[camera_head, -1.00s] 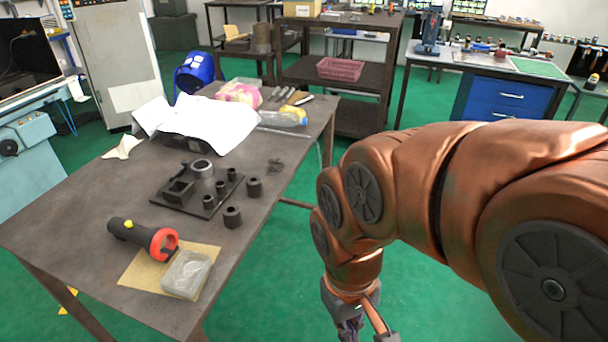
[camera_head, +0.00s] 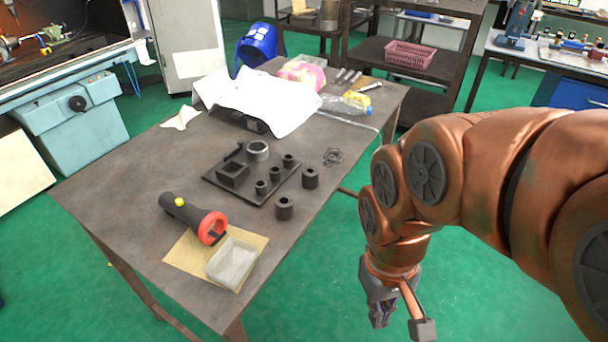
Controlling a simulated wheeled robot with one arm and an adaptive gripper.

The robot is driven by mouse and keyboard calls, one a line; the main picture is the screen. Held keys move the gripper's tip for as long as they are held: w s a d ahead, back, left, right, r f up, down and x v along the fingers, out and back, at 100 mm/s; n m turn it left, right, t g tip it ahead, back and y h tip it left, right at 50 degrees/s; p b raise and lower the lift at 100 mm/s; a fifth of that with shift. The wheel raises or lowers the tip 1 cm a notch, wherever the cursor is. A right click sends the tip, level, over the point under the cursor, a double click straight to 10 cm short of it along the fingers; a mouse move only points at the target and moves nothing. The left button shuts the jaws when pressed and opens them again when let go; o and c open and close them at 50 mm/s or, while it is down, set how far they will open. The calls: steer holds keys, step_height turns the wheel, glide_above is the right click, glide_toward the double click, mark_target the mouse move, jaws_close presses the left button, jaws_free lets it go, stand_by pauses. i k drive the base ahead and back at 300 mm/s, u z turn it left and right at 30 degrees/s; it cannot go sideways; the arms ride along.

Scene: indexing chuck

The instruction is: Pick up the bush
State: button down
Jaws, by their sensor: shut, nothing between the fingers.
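Two dark hollow cylinders that look like bushes stand upright on the table: the nearer bush (camera_head: 284,207) and the farther bush (camera_head: 310,178). They are beside a dark fixture plate (camera_head: 215,184). The plate bears a square block (camera_head: 232,174), a larger ring with a bright rim (camera_head: 258,150) and smaller dark cylinders (camera_head: 275,174). I cannot tell which cylinder is the bush meant. My gripper (camera_head: 382,312) hangs off the table's right side over the green floor, shut and empty, apart from all the parts. Its fingertips are small and partly hard to make out.
A black and red flashlight (camera_head: 195,217) and a clear tray (camera_head: 232,262) are at the table's near end, the tray on a tan sheet (camera_head: 183,258). A wire tangle (camera_head: 333,156) lies near the right edge. White paper (camera_head: 265,98) covers the table's far part.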

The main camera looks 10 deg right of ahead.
mark_target(310, 174)
steer(key=z, duration=1.9)
steer(key=k, duration=1)
steer(key=u, duration=2)
steer(key=i, duration=0.5)
